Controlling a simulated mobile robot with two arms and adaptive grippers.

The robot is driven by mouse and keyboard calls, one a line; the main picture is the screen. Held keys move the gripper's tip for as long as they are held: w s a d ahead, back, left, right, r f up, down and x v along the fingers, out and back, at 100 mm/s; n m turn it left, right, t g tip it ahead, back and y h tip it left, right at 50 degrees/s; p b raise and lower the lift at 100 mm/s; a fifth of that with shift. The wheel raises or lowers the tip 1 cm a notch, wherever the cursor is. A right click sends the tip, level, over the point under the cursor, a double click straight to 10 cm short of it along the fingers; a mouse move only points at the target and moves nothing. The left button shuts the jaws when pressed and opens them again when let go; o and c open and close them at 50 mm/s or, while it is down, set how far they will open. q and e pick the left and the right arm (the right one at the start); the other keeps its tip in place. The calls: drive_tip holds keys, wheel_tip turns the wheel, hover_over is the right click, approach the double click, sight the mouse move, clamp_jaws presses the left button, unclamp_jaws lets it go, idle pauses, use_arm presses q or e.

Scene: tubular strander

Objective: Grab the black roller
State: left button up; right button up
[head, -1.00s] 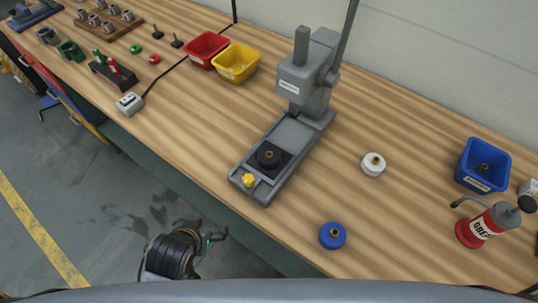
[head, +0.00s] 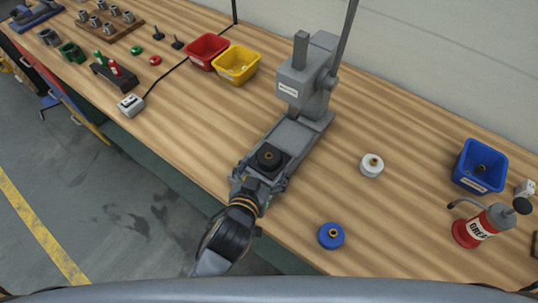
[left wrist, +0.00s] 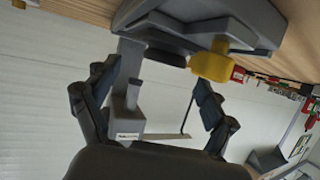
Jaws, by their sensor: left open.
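The black roller (head: 268,156), with a brass centre, sits on the dark plate at the front of the grey press base (head: 300,133). My left gripper (head: 262,178) is at the front end of that base, just in front of the roller, with its fingers apart. In the left wrist view the open left gripper (left wrist: 153,78) has nothing between its fingertips. My right gripper is in neither view.
A blue roller (head: 331,236) and a white roller (head: 371,165) lie right of the press. The press column (head: 306,75) rises behind the roller. Red (head: 206,50) and yellow (head: 236,64) bins stand back left.

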sight(270, 153)
use_arm(q)
drive_tip(key=shift+w+d+f, duration=0.1)
drive_tip(key=shift+w, duration=0.4)
drive_tip(key=p+x, duration=0.1)
drive_tip(key=x, duration=0.3)
drive_tip(key=shift+w+f+p, duration=0.15)
drive_tip(key=shift+w+p, duration=0.2)
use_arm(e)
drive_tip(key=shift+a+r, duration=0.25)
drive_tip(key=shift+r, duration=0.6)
use_arm(q)
drive_tip(key=shift+s, duration=0.1)
drive_tip(key=shift+c, duration=1.1)
drive_tip(key=c, duration=1.4)
clamp_jaws()
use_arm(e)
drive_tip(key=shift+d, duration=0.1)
